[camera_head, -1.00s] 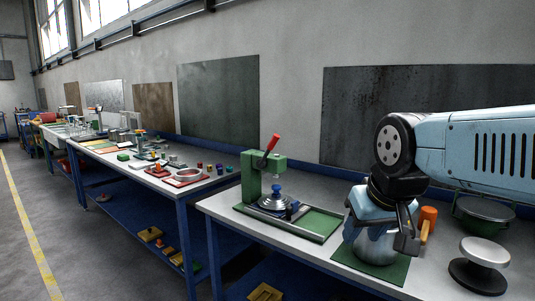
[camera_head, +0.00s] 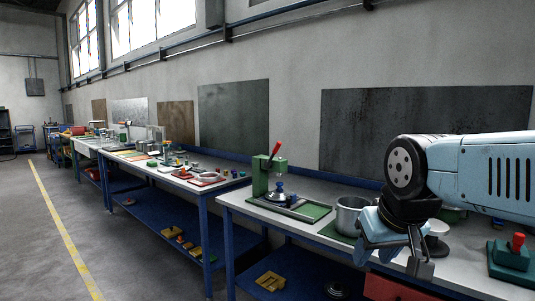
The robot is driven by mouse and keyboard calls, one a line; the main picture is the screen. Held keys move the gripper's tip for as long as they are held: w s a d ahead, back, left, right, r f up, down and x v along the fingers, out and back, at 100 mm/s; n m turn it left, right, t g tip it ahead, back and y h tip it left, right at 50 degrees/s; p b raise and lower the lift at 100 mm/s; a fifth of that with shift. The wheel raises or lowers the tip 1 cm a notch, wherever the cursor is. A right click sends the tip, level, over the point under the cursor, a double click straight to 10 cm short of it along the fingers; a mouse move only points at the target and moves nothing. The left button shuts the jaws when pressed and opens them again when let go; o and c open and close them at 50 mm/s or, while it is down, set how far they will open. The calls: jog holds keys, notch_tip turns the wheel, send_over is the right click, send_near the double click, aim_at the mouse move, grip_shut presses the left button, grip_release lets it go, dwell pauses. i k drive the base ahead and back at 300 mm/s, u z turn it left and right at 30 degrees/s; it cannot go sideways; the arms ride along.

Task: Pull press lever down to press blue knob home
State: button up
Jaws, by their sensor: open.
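A green press (camera_head: 262,176) stands on the near bench, in a green tray (camera_head: 310,211). Its red-handled lever (camera_head: 275,147) slants up to the right from the press top. A blue knob (camera_head: 280,187) on a silver lid (camera_head: 279,197) sits beneath the press arm. Whether the knob is fully seated is too small to tell. My gripper (camera_head: 397,265) hangs open and empty at the right, in front of the bench's front edge and well apart from the press.
A metal pot (camera_head: 351,215) on a green mat stands between press and gripper. Right of it are a white-topped round stand (camera_head: 437,229) and a green block with a red knob (camera_head: 511,255). A second bench (camera_head: 150,169) with many small parts runs off left.

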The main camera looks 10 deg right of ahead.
aim_at(268, 165)
jog(key=u, duration=0.45)
jog(key=i, duration=1.6)
jog(key=z, duration=0.45)
jog(key=k, duration=0.65)
jog(key=u, duration=0.45)
jog(key=i, duration=1.05)
jog(key=z, duration=0.25)
